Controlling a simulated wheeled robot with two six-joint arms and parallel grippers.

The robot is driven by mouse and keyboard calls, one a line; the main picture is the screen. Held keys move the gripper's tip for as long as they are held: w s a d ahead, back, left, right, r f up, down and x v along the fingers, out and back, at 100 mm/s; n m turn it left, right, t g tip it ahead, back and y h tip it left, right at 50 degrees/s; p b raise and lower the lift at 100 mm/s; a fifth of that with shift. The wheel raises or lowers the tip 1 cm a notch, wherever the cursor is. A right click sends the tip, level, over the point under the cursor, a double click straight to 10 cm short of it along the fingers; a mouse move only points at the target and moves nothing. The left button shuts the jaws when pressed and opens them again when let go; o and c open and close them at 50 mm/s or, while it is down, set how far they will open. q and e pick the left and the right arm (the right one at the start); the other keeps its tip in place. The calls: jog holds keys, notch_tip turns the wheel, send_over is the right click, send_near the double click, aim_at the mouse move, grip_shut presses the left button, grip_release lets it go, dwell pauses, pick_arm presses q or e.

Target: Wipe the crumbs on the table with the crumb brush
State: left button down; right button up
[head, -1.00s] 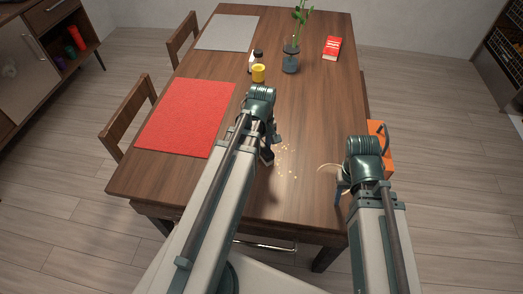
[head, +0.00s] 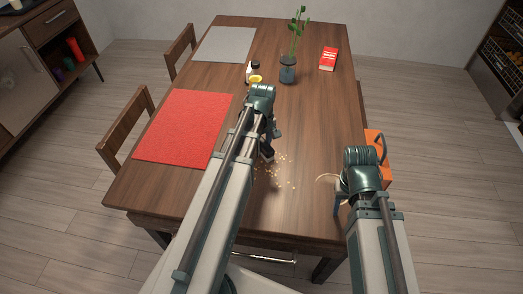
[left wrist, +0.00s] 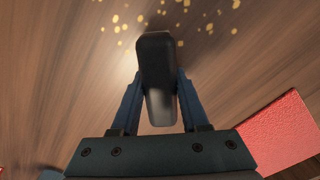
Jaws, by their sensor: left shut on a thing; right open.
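My left gripper (head: 269,140) is shut on the crumb brush (left wrist: 157,75). In the left wrist view the brush's dark, rounded handle stands between the two blue fingers. In the head view the brush (head: 267,155) is a small dark shape low over the table, mostly hidden by my arm; I cannot tell whether it touches the wood. Yellowish crumbs (head: 277,171) lie scattered on the wooden table (head: 300,120), just nearer than the brush. They also show in the left wrist view (left wrist: 183,26), beyond the brush. My right gripper (head: 339,198) is open near the table's right edge.
A red mat (head: 182,127) lies left of my left arm, with a grey mat (head: 224,44) farther back. A pale curved item is partly hidden beside my right gripper.

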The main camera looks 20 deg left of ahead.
aim_at(265, 151)
pick_arm(q)
jog(key=shift+w+a, duration=0.1)
jog(key=shift+w, duration=0.25)
jog(key=shift+w+a, duration=0.25)
jog(key=shift+w, duration=0.65)
jog(key=shift+w+a, duration=0.2)
jog(key=shift+w, duration=0.65)
jog(key=shift+d, duration=0.15)
jog(key=shift+w+d, duration=0.2)
jog(key=shift+d, duration=0.45)
jog(key=shift+s+d, duration=0.25)
jog(key=shift+s, duration=0.7)
jog(key=shift+s+d, duration=0.2)
jog(key=shift+s, duration=0.7)
jog(key=shift+s+d+f, duration=0.1)
jog(key=shift+s+d, duration=0.15)
jog(key=shift+s, duration=0.7)
jog(key=shift+s+d, duration=0.2)
jog(key=shift+s, duration=0.75)
